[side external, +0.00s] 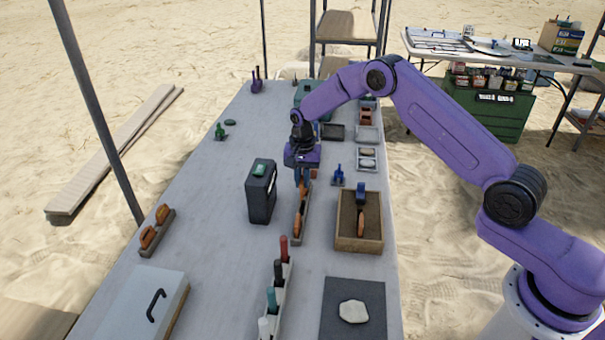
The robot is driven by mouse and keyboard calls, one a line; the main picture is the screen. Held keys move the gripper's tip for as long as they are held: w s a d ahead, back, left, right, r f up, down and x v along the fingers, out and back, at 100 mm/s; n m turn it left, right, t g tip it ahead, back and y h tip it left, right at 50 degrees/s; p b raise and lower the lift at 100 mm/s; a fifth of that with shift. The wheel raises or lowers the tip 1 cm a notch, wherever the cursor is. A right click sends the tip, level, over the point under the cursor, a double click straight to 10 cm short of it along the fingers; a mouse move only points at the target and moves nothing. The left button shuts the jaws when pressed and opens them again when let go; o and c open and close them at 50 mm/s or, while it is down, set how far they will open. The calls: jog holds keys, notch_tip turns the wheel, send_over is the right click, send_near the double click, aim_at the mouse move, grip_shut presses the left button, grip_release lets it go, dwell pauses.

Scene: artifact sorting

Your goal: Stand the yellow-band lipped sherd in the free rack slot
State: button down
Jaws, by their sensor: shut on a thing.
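My gripper (302,178) points down over the far part of a narrow rack (305,228) near the middle of the table. It is shut on an orange-brown sherd (302,193), mostly hidden by the fingers. The sherd's band and lip are too small to make out. Its lower end is at the rack, but I cannot tell whether it sits in a slot or hangs just above. Another orange sherd (297,223) stands in the near part of the rack. A small orange piece (313,173) shows just right of the fingers.
A black case (261,192) stands close left of the rack. A wooden-sided tray (373,246) with an orange piece lies to the right. A holder with coloured-handled tools (283,248) stands nearer the camera. A smaller rack (150,246) with orange sherds is far left.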

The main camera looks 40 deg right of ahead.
aim_at(302, 196)
jog(key=shift+f, duration=1.7)
jog(key=shift+f, duration=1.65)
dwell(0.4)
jog(key=c, duration=1.1)
grip_release()
jog(key=shift+o, duration=0.2)
jog(key=shift+r, duration=0.1)
notch_tip(302, 196, up, 17)
jog(key=shift+f, duration=0.15)
jog(key=shift+r, duration=0.3)
